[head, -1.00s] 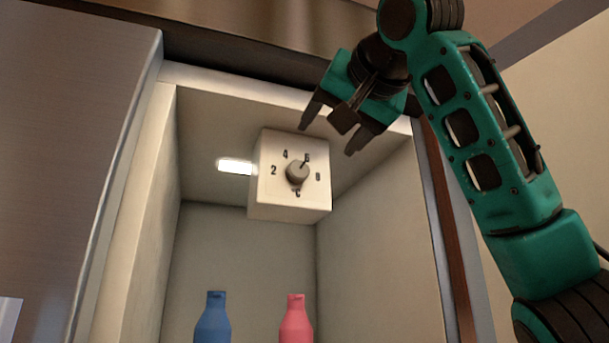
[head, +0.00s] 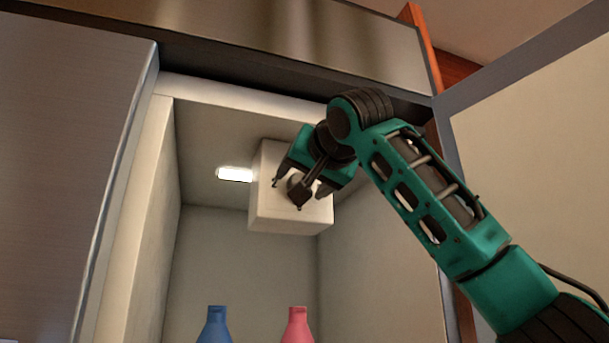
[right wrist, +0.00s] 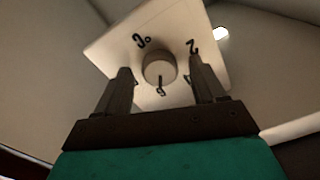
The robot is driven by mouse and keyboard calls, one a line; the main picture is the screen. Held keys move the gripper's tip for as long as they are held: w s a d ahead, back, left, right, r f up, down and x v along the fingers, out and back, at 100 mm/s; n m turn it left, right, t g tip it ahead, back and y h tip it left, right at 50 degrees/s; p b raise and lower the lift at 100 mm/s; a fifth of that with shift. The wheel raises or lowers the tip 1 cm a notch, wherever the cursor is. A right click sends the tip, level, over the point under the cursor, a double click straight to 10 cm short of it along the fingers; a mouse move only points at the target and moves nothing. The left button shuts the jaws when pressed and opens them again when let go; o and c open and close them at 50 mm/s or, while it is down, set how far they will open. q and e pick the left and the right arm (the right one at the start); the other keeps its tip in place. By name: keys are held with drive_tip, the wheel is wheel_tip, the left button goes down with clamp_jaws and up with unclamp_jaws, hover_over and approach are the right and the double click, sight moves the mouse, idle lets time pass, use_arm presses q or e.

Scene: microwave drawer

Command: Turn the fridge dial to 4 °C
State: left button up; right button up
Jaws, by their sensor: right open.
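The fridge dial is a round grey knob on a white box (head: 265,212) at the top of the fridge compartment. In the head view my right gripper covers the dial face. In the right wrist view the knob (right wrist: 158,69) shows with 2, 6 and °C around it; the fingers partly cover the other numbers. The knob's mark appears to be on the 6 side. My right gripper (head: 300,187) is open in front of the box, its fingers on either side of the knob in the picture. I cannot tell whether they touch it. My left gripper is out of view.
A blue bottle (head: 214,328) and a pink bottle (head: 297,328) stand below in the compartment. A lit lamp (head: 235,174) is left of the box. The open space between box and bottles is clear. A grey panel (head: 70,170) stands at left.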

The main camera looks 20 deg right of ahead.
drive_tip(key=shift+c, duration=0.5)
drive_tip(key=c, duration=1)
drive_tip(key=shift+o, duration=0.2)
drive_tip(key=shift+n, duration=0.4)
drive_tip(key=n, duration=0.5)
drive_tip(key=shift+n, duration=0.3)
drive_tip(key=n, duration=0.5)
drive_tip(key=shift+n, duration=0.3)
